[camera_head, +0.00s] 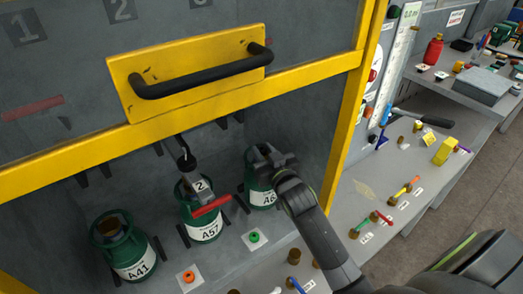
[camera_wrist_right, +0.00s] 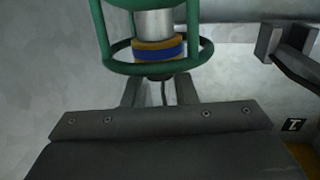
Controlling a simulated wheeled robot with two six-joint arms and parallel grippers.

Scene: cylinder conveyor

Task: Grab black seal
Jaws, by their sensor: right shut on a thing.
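My right gripper (camera_head: 264,157) is at the top of the rightmost green cylinder (camera_head: 261,190), inside the yellow-framed cabinet. In the right wrist view, its two fingers (camera_wrist_right: 160,92) are shut on a small dark piece, mostly hidden between them, which looks like the black seal (camera_wrist_right: 160,77). It sits against the cylinder's neck, beside a yellow and blue band (camera_wrist_right: 158,50) and inside the green guard ring (camera_wrist_right: 112,65). I cannot tell whether the seal is free of the neck. My left gripper is not in view.
Green cylinders A57 (camera_head: 205,228) and A41 (camera_head: 133,262) stand to the left; A57 has a connector on top. An orange ring (camera_head: 188,277) and a green ring (camera_head: 254,237) lie on white cards in front. The raised cabinet door's black handle (camera_head: 205,75) is above.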

